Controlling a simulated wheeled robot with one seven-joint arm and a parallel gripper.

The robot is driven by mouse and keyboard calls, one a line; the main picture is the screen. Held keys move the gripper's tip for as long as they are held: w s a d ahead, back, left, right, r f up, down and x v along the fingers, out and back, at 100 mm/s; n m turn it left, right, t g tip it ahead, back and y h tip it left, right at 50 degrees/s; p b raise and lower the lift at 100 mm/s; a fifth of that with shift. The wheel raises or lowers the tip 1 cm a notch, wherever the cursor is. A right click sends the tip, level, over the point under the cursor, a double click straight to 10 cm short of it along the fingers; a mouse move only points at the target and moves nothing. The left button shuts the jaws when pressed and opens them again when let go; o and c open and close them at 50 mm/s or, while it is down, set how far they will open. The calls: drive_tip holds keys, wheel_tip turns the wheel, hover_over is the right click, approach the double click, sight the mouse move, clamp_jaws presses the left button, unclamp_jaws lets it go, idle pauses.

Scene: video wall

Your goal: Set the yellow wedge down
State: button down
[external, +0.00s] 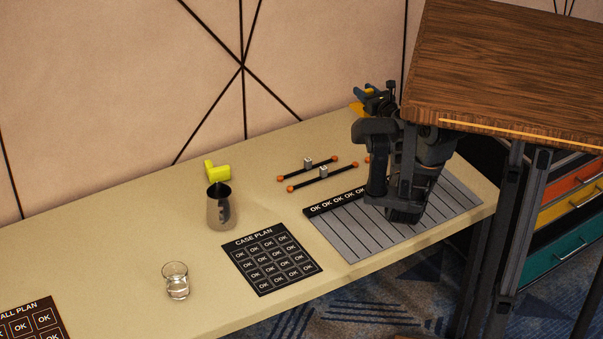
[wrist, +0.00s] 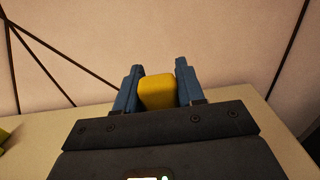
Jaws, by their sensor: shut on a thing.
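The yellow wedge (wrist: 157,93) sits between the two blue fingers of my gripper (wrist: 157,82) in the wrist view. The gripper is shut on it. In the external view my gripper (external: 368,97) is at the far back of the bench, near the wall, and a yellow-orange part of the wedge (external: 355,109) shows at its fingers. The underside of the wedge is hidden, so I cannot tell whether it touches the bench top.
On the bench (external: 120,240) stand a yellow-green angled block (external: 217,171), a metal pitcher (external: 221,210) and a glass (external: 176,283). Black rods with orange ends (external: 322,177) and a case plan sheet (external: 272,260) lie nearby. A wooden top (external: 510,60) overhangs the right.

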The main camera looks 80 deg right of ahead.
drive_tip(key=shift+w+a+f+b, duration=0.45)
drive_tip(key=shift+w+f+b, duration=0.1)
drive_tip(key=shift+w+f, duration=0.95)
drive_tip(key=shift+w+a+f+b, duration=0.4)
drive_tip(key=shift+w+f+b, duration=0.15)
drive_tip(key=shift+w+f, duration=0.9)
drive_tip(key=shift+w+a+f+b, duration=0.5)
drive_tip(key=shift+w+f, duration=0.75)
drive_tip(key=shift+f, duration=0.4)
drive_tip(key=shift+f, duration=0.15)
drive_tip(key=c, duration=0.7)
unclamp_jaws()
drive_tip(key=shift+r, duration=0.25)
drive_tip(key=p+v, duration=0.1)
drive_tip(key=v, duration=1.1)
